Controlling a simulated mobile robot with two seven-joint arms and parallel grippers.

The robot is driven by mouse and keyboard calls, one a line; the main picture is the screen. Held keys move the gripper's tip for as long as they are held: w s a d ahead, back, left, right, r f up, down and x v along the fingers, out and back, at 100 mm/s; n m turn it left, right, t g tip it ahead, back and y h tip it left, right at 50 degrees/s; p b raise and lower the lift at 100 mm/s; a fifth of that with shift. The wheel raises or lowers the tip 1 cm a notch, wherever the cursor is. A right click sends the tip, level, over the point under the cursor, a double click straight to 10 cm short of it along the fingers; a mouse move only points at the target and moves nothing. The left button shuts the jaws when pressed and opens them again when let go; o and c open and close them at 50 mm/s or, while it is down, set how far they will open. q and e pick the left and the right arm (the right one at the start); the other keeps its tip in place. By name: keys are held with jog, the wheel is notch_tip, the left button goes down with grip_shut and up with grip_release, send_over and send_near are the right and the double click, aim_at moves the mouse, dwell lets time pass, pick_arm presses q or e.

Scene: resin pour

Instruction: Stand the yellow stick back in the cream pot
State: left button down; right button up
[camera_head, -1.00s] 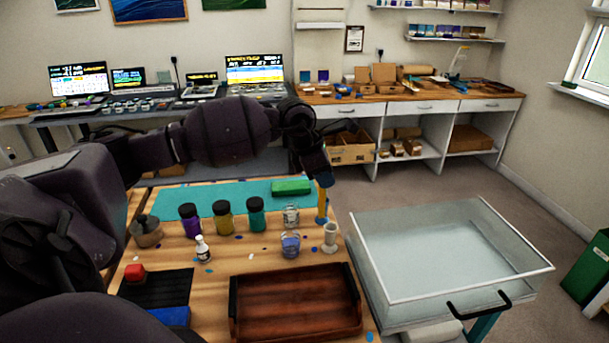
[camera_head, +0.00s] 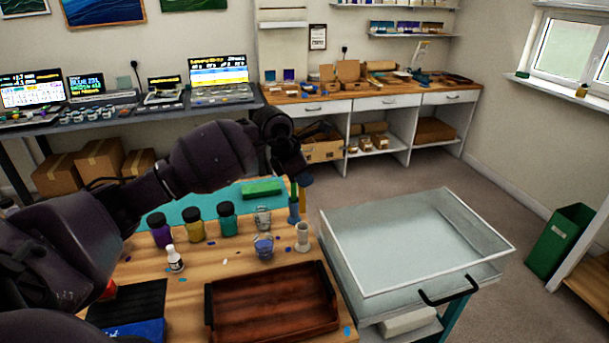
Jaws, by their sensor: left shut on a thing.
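The yellow stick (camera_head: 302,200) is held upright in my left gripper (camera_head: 303,180), at the right end of the worktable. My left gripper is shut on it, but its fingers are small and partly hidden by the dark wrist. The stick's lower end appears just above or behind the cream pot (camera_head: 302,238); I cannot tell the exact depth. The cream pot is a small upright cylinder on the wood near the table's right edge. A narrow blue-green upright thing (camera_head: 293,206) shows just left of the stick. My right gripper is not in view.
Left of the pot are a clear cup with blue contents (camera_head: 264,247), another clear cup (camera_head: 262,217) and dark-lidded jars (camera_head: 228,220). A brown wooden tray (camera_head: 270,308) lies in front. A clear-walled box (camera_head: 415,245) stands right of the table.

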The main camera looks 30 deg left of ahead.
pick_arm(q)
jog(key=shift+f+b, duration=0.3)
jog(key=shift+f, duration=0.6)
jog(key=shift+f+b, duration=0.45)
jog(key=shift+f, duration=0.4)
notch_tip(320, 180, down, 7)
jog(key=b, duration=0.4)
jog(key=shift+f, duration=0.15)
jog(key=c, duration=1.2)
grip_release()
jog(key=v, duration=1)
jog(key=shift+s+r, duration=0.2)
jog(key=shift+r, duration=0.1)
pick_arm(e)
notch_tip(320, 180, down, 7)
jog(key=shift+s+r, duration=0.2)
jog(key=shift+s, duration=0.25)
